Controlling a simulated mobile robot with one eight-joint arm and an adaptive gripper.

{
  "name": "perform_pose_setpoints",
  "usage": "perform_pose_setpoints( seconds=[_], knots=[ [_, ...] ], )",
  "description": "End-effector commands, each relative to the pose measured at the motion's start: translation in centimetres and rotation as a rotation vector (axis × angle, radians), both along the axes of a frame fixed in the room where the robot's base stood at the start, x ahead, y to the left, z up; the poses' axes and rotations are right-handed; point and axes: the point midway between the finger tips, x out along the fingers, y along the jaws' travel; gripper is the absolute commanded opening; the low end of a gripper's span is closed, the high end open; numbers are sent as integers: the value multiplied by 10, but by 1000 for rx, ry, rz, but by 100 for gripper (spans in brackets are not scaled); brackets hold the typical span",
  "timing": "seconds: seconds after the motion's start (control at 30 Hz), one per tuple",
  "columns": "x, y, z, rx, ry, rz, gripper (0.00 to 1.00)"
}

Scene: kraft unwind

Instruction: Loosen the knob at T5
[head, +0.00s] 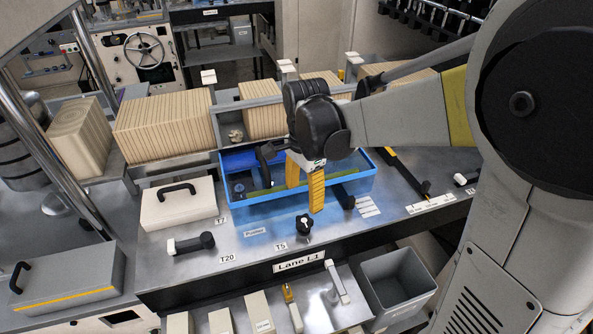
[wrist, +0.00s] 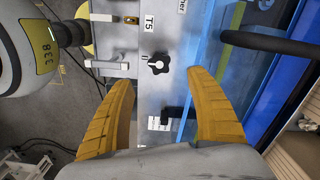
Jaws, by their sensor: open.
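The knob (head: 304,225) is a small black lobed knob with a light mark on its face. It sits on the grey metal bench top near the front edge, just right of the T5 label (head: 281,246). In the wrist view the knob (wrist: 158,64) lies beyond and between the fingertips, with the T5 label (wrist: 149,23) above it. My gripper (head: 307,190) has yellow fingers pointing down above the bench, over the front of the blue tray. It is open and empty, and in the wrist view its fingers (wrist: 160,76) are spread wide, apart from the knob.
The blue tray (head: 258,210) stands close behind the knob. A black-handled tool (head: 190,243) lies at T20, and a white box (head: 178,205) is at left. Below the front edge are the Lane L1 sign (head: 298,265) and a grey bin (head: 397,285).

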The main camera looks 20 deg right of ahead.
Motion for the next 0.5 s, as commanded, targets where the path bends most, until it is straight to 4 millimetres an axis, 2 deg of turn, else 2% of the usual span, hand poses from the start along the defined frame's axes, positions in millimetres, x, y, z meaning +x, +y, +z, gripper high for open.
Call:
perform_pose_setpoints(
  seconds=[0.3,0.5],
  knots=[
    [0,0,-59,0,-1,1,66],
    [0,0,-92,0,-1,1,66]
  ],
)
